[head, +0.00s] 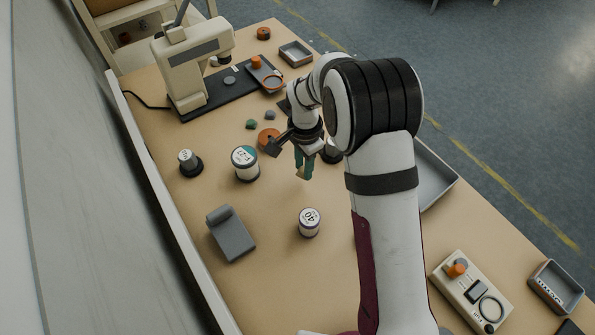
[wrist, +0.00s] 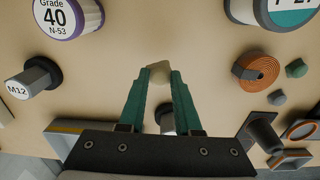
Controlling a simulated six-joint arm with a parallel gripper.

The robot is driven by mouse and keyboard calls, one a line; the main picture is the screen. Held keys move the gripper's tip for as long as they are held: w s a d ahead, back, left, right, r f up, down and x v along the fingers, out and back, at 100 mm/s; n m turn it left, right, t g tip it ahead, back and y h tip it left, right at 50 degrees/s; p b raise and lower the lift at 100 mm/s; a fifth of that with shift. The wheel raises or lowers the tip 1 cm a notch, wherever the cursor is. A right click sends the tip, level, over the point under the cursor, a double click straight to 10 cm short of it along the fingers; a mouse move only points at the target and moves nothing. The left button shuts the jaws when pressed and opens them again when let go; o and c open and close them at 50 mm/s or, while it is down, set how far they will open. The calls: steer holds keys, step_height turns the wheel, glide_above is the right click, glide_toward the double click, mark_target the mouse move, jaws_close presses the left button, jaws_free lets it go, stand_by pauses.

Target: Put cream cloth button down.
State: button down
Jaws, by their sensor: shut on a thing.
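The cream cloth button (wrist: 158,72) is held between the tips of my gripper (wrist: 158,77) in the wrist view. It is a small, pale, rounded piece and blends with the tan table behind it. In the head view my gripper (head: 304,172), with its green fingers, points down over the middle of the table. A bit of the cream button (head: 301,178) shows at the tips there. I cannot tell exactly how far it is above the table.
A "40" roll (head: 309,222) and a green-labelled roll (head: 245,163) stand near my gripper. An orange coil (head: 269,138) lies behind it, and a grey block (head: 231,232) lies front left. A sewing-machine-like device (head: 185,75) stands at the back. Bare table lies between the rolls.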

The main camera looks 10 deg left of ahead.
steer(key=s+d+r, duration=0.1)
steer(key=d+r, duration=0.5)
steer(key=d, duration=0.4)
steer(key=n, duration=0.4)
glide_above(211, 202)
step_height(211, 202, down, 7)
steer(key=shift+w+r, duration=0.1)
steer(key=shift+r, duration=0.05)
step_height(211, 202, down, 4)
steer(key=shift+f, duration=0.1)
steer(key=shift+f, duration=0.1)
steer(key=c, duration=0.6)
jaws_free()
